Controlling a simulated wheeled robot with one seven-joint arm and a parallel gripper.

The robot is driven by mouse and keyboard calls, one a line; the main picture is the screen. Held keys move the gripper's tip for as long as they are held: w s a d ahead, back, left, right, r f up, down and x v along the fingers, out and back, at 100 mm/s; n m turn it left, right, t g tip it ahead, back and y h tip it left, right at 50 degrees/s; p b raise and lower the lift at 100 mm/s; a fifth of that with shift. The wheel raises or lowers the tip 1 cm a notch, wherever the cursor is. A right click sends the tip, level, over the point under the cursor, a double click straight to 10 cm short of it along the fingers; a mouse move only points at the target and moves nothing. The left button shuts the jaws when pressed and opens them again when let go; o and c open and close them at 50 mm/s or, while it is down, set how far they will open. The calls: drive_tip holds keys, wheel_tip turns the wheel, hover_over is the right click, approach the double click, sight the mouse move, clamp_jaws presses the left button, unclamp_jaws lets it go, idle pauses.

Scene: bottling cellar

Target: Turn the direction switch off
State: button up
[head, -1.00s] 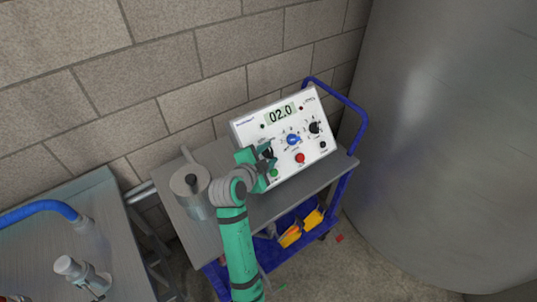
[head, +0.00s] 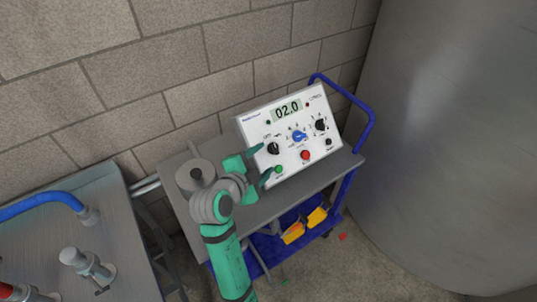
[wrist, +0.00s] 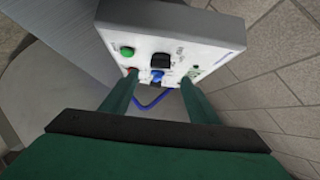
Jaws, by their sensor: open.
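The white control box (head: 290,130) stands on the cart with its sloped panel facing me and its display reading 02.0. A black knob (head: 273,148) on the panel's left has small labels around it; it looks like the direction switch, but the lettering and its setting are too small to read surely. It also shows in the wrist view (wrist: 160,60), between the fingers. My gripper (head: 262,163) is open and empty, just left of this knob. One finger is near the knob's upper left, the other near the green button (head: 278,169). I cannot tell whether either touches the panel.
The panel also has a blue knob (head: 299,136), a red button (head: 305,155) and another black knob (head: 321,125). A grey metal can (head: 195,176) stands on the cart left of my gripper. A large tank (head: 450,130) is at the right, a brick wall behind.

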drive_tip(key=shift+v, duration=1.15)
drive_tip(key=shift+f, duration=0.15)
drive_tip(key=s+f+n, duration=0.2)
drive_tip(key=f, duration=0.1)
drive_tip(key=s+d+f+n+y, duration=0.1)
drive_tip(key=s+f+n, duration=0.1)
drive_tip(key=f, duration=0.2)
drive_tip(key=s+f+n+t+y, duration=0.1)
drive_tip(key=s+f+n, duration=0.1)
drive_tip(key=f, duration=0.1)
drive_tip(key=shift+d+f, duration=0.15)
drive_tip(key=shift+f, duration=0.25)
drive_tip(key=s+f+n+y, duration=0.3)
drive_tip(key=s+f+n, duration=0.25)
drive_tip(key=s, duration=0.45)
drive_tip(key=s+d+r+n+t, duration=0.1)
drive_tip(key=s+d+r+n, duration=0.1)
drive_tip(key=s, duration=0.9)
drive_tip(key=s+d+r+n+t, duration=0.1)
drive_tip(key=s+r+n, duration=0.1)
drive_tip(key=s, duration=0.9)
drive_tip(key=shift+s+d+t, duration=0.25)
drive_tip(key=shift+d+t, duration=0.05)
drive_tip(key=shift+d, duration=0.1)
